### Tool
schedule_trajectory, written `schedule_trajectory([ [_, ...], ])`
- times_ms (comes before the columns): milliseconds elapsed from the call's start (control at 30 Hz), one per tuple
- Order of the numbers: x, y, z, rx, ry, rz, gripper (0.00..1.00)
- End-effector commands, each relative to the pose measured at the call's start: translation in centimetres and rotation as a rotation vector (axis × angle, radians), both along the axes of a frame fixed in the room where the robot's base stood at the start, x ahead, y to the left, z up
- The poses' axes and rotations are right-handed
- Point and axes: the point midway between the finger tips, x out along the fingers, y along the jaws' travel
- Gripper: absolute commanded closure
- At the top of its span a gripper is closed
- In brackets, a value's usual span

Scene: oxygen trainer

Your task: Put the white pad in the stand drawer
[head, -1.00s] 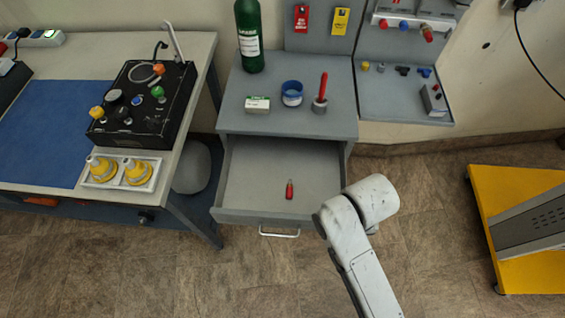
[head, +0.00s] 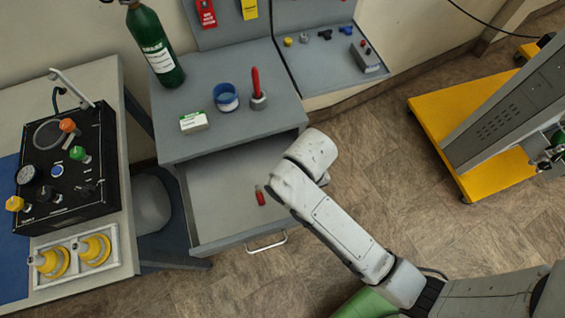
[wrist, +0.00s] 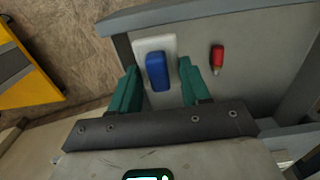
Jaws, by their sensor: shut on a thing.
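The white pad (wrist: 146,44) shows in the wrist view with a blue block (wrist: 157,72) on it. My gripper (wrist: 158,68) has its teal fingers on either side and is shut on the pad. The stand drawer (head: 222,200) is pulled open below the grey stand top. In the wrist view the pad appears over the grey drawer floor (wrist: 255,65), near one wall; whether it touches the floor I cannot tell. In the head view my arm hides the gripper and the pad.
A small red item (head: 260,196) lies in the drawer, beside the pad in the wrist view (wrist: 217,58). On the stand top are a white-green box (head: 194,123), a blue cup (head: 226,98) and a red marker in a holder (head: 257,92). A yellow-based cart (head: 440,125) stands right.

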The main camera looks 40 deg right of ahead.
Motion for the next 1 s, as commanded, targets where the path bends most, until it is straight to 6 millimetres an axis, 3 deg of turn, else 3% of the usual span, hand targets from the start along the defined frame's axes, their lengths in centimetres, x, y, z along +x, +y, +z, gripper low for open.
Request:
schedule_trajectory([
  [167,4.1,-0.5,-1.7,-0.001,0.001,-0.001,0.82],
  [400,7.0,-0.8,-5.7,0.0,0.002,-0.001,0.82],
  [700,8.6,-1.0,-7.7,0.0,0.0,0.001,0.82],
  [867,8.5,-1.0,-10.0,0.0,0.002,0.001,0.82],
  [1000,8.5,-1.0,-10.6,0.0,0.0,0.001,0.82],
])
